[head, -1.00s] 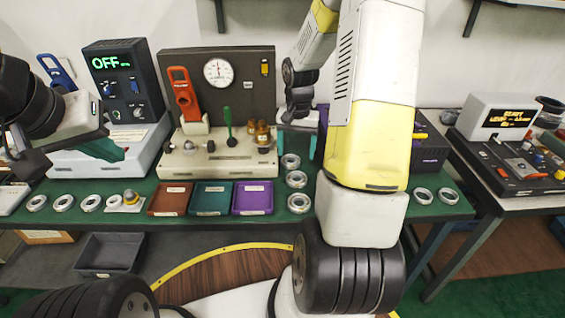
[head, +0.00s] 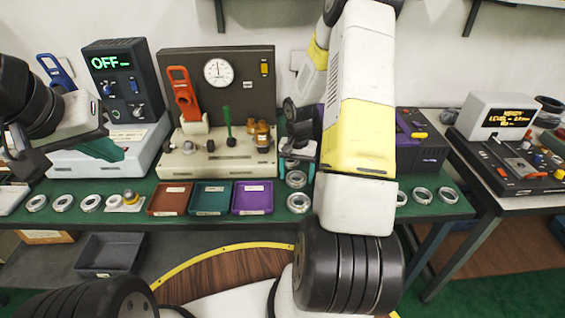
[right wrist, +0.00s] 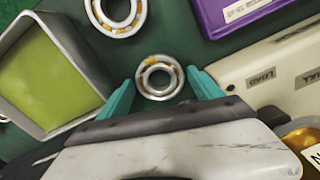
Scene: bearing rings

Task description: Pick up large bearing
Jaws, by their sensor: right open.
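A bearing ring with orange parts between its races (right wrist: 160,77) lies on the green surface in the right wrist view. My right gripper (right wrist: 162,82) is open, its teal fingertips on either side of this ring. I cannot tell whether they touch it. In the head view my right gripper (head: 297,155) is over the far end of a column of rings and hides the far one. A second, larger-looking ring (right wrist: 115,14) lies beyond; two rings of the column show in the head view (head: 296,179) (head: 299,203). My left gripper (head: 108,150) hangs at the left, its opening unclear.
Brown (head: 170,199), teal (head: 210,198) and purple (head: 252,198) trays line the front edge. A gauge rig (head: 217,110) stands behind. More rings lie left (head: 63,203) and right (head: 422,195). A grey-walled box with a green inside (right wrist: 50,75) is close beside my right gripper.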

